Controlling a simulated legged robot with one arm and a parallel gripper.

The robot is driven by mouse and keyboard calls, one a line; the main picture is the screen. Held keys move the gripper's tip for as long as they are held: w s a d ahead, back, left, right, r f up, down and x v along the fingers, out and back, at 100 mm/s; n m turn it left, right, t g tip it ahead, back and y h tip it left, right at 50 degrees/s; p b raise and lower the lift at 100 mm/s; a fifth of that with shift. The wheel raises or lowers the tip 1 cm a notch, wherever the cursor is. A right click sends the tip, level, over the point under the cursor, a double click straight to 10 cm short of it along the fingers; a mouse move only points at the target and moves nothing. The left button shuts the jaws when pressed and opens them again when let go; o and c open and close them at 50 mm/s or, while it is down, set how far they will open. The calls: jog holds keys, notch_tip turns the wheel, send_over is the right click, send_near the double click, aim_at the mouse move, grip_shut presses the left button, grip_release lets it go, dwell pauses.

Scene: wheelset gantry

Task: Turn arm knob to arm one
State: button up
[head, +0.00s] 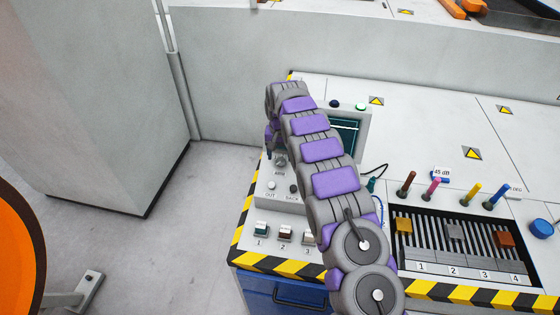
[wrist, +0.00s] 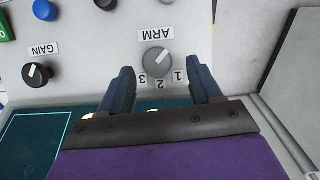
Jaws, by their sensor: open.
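The grey arm knob (wrist: 157,61) shows in the wrist view under an upside-down "ARM" label, with the numbers 1, 2 and 3 around its lower side. A pale line crosses the knob diagonally; I cannot tell which number it marks. My gripper (wrist: 162,68) is open, one finger on each side of the knob in the picture, with gaps to both. Contact is not visible. In the head view the knob (head: 280,161) sits on the grey control box, just below the end of my arm, which partly hides the box. My fingers are not clear there.
A black gain knob (wrist: 37,74) and a blue button (wrist: 44,9) lie left of the arm knob in the wrist view. A screen (head: 345,132) stands behind my arm. Numbered switches (head: 285,233) and a slotted rack (head: 455,240) with coloured blocks are on the bench.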

aim_at(280, 163)
notch_tip(280, 163, down, 2)
jog(key=shift+f, duration=0.1)
jog(key=shift+d+f, duration=0.2)
jog(key=shift+f, duration=0.05)
jog(key=shift+a, duration=0.1)
jog(key=c, duration=1)
